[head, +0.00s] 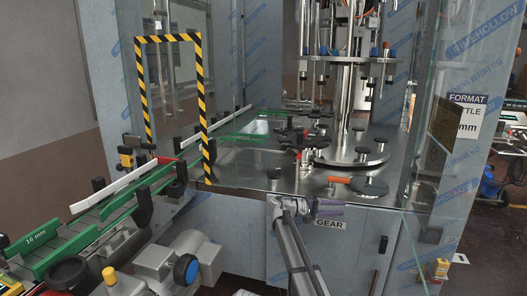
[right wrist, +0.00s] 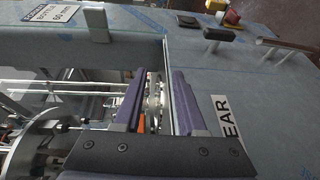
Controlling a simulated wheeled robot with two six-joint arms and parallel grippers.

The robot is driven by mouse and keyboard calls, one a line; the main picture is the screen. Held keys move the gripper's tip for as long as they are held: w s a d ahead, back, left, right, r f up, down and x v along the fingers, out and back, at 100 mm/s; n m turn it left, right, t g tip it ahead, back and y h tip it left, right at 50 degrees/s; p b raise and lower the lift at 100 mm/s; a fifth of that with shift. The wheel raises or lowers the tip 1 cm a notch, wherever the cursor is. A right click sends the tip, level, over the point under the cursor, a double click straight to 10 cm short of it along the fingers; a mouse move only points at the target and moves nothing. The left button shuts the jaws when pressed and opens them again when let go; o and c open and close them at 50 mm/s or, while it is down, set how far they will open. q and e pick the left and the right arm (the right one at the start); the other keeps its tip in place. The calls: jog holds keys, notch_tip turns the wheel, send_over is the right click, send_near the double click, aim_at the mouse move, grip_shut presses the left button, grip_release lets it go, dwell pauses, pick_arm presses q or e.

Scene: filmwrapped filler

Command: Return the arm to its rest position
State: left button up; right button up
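My right gripper (head: 331,209) reaches up from the bottom of the head view, at the front edge of the machine's metal deck, just above the GEAR label (head: 330,224). In the right wrist view its two purple fingers (right wrist: 164,88) stand apart, and I see nothing held between them. My right arm (head: 292,248) is extended forward from the bottom edge. My left arm and left gripper are not in view.
The metal deck (head: 240,166) carries black knobs and an orange handle (head: 339,180) close beyond the gripper. A striped frame (head: 205,105) spans the green-railed conveyor (head: 75,228) at left. A motor (head: 165,265) sits below it. A glass door (head: 425,150) stands at right.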

jog(key=s+f+y, duration=0.5)
jog(key=s+f, duration=0.3)
jog(key=s, duration=0.4)
jog(key=s+f+y, duration=0.5)
jog(key=s+f, duration=0.3)
jog(key=s, duration=0.4)
jog(key=s+a+f+m+y, duration=0.1)
jog(key=s+a+f+y, duration=0.3)
jog(key=s+a+y, duration=0.55)
jog(key=s+a+r+n+g+h+p, duration=0.1)
jog(key=s+a+r+n+h+p, duration=0.2)
jog(key=s+a+r+p, duration=0.5)
jog(key=a, duration=0.3)
jog(key=shift+s+r+n+g+h, duration=0.25)
jog(key=shift+r+n+g+h, duration=0.05)
jog(key=shift+r+h, duration=0.05)
jog(key=shift+f, duration=0.1)
